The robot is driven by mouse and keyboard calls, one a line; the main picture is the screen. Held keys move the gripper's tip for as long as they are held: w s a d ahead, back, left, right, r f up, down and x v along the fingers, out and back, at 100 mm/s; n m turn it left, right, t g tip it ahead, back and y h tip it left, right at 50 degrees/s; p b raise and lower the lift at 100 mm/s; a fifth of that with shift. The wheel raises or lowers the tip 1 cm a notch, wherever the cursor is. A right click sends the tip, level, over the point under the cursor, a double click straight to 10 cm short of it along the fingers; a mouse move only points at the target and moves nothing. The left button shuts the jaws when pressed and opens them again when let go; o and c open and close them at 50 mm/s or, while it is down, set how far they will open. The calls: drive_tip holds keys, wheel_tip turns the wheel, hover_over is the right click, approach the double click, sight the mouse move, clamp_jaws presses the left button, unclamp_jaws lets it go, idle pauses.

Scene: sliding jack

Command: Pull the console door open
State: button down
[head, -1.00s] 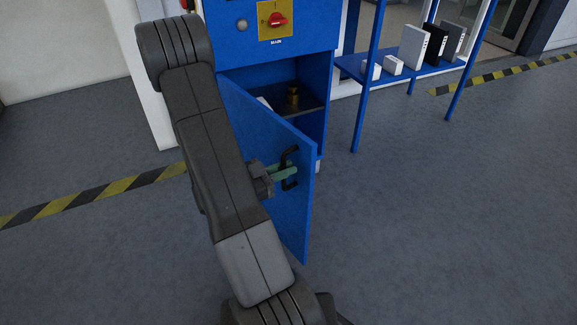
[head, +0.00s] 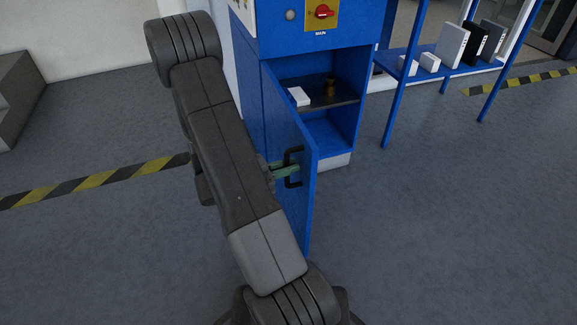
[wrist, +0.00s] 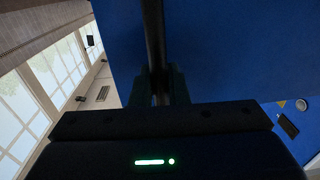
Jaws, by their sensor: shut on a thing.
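The blue console door (head: 308,200) stands swung wide open, seen at a steep angle in the head view. Its black bar handle (head: 293,167) sits on the outer face. My gripper (head: 285,171), with greenish fingers, is shut on the handle. In the wrist view the dark handle bar (wrist: 154,45) runs between the fingers of my gripper (wrist: 160,85), against the blue door face (wrist: 230,50). The blue console (head: 345,35) stands behind the door. Its lower compartment is exposed, with a dark shelf (head: 345,97).
A white box (head: 299,96) and a brass-coloured object (head: 330,87) are on the shelf inside. A red knob (head: 321,12) is on the console front. A blue rack (head: 398,90) with boxes stands to the right. Floor at the right front is clear.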

drive_tip(key=c, duration=1.5)
unclamp_jaws()
drive_tip(key=shift+a, duration=0.15)
drive_tip(key=p+v, duration=0.2)
drive_tip(key=v, duration=1.1)
drive_tip(key=shift+a, duration=0.3)
drive_tip(key=shift+s, duration=0.1)
drive_tip(key=shift+b+x, duration=1)
drive_tip(key=shift+x, duration=5.95)
drive_tip(key=shift+r, duration=0.1)
